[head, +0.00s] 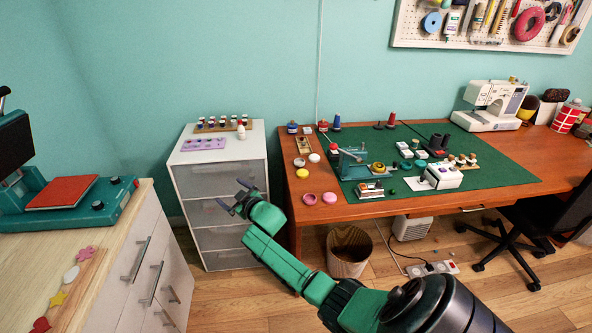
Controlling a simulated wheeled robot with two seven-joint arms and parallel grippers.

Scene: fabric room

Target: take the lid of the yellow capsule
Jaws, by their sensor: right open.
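A small round yellow piece (302,173) lies near the left edge of the brown desk (352,210). It may be the yellow capsule or its lid; it is too small to tell which. Another round yellow piece (378,166) sits on the green mat near a teal device. My right gripper (232,195) is open and empty, its fingers apart. In the picture it appears in front of the white drawer unit, to the left of the desk and the yellow pieces. My left gripper is not in view.
Round pink pieces (329,197) and a white one (314,157) lie near the yellow piece. The drawer unit (217,159) holds small trays on top. A waste bin (349,252) stands under the desk. A sewing machine (490,104) stands at the back right.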

